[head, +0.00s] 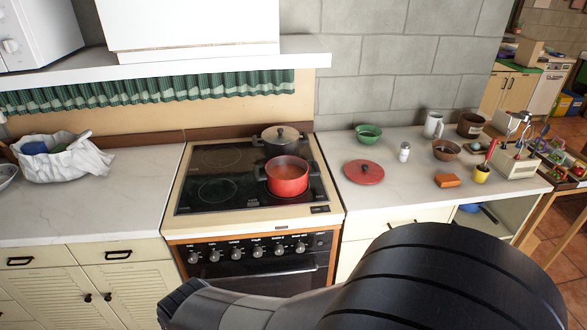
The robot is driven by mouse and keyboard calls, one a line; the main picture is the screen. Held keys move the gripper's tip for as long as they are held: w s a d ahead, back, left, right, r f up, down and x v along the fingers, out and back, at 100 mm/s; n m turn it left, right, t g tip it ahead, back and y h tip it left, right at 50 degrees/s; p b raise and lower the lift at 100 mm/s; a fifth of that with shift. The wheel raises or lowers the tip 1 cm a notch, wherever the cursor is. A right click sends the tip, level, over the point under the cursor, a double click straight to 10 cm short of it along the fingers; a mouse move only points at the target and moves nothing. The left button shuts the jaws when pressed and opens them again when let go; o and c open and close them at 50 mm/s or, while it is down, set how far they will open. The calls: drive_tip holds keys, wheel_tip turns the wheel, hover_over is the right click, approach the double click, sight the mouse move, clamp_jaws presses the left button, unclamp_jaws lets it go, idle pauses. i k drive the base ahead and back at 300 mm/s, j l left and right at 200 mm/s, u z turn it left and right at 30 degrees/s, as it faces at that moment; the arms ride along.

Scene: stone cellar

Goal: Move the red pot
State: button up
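The red pot (287,176) stands upright on the front right part of the black glass stovetop (216,192). It has no lid on it, and its dark handles stick out at the sides. A round red lid (363,172) lies on the counter just right of the stove. A dark lidded pot (281,140) stands directly behind the red pot, close to it. My dark arm fills the lower right of the head view. My gripper's fingers cannot be made out, so I cannot see whether it holds anything.
The left half of the stovetop is bare. A white bag (62,158) lies on the left counter. A shelf (170,62) hangs above.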

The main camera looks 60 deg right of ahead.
sight(286, 176)
drive_tip(key=z, duration=1.7)
drive_tip(key=i+l, duration=0.45)
drive_tip(key=i, duration=0.15)
drive_tip(key=i+l, duration=0.5)
drive_tip(key=i+j+u, duration=0.05)
drive_tip(key=i, duration=0.05)
